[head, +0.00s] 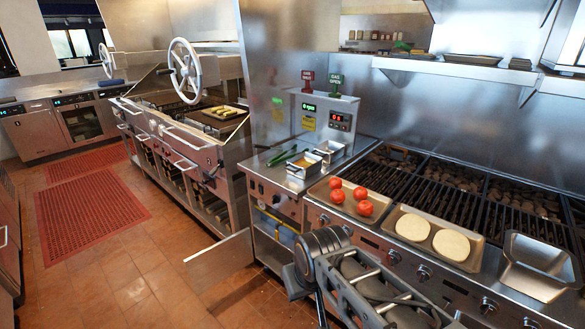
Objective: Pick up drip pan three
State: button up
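Three metal pans lie in a row along the front of the char grill (435,185). The left pan (382,192) holds several red tomatoes (350,196). The middle pan (472,262) holds two pale round flat pieces (432,235). The right pan (540,268) is empty, shiny and tapered, near the right edge. No number is readable on any pan, so I cannot tell which is drip pan three. Part of my arm is in front of the grill at the bottom centre. My gripper's fingers cannot be made out in the head view.
A low door or panel (222,256) sticks out into the aisle. Tiled floor with red mats (92,215) is open at the left. A shelf (460,70) hangs above the grill.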

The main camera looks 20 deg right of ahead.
aim_at(331, 151)
jog(key=u, duration=0.7)
jog(key=i, duration=1.75)
jog(key=z, duration=1.35)
jog(key=i, duration=1)
jog(key=z, duration=1.05)
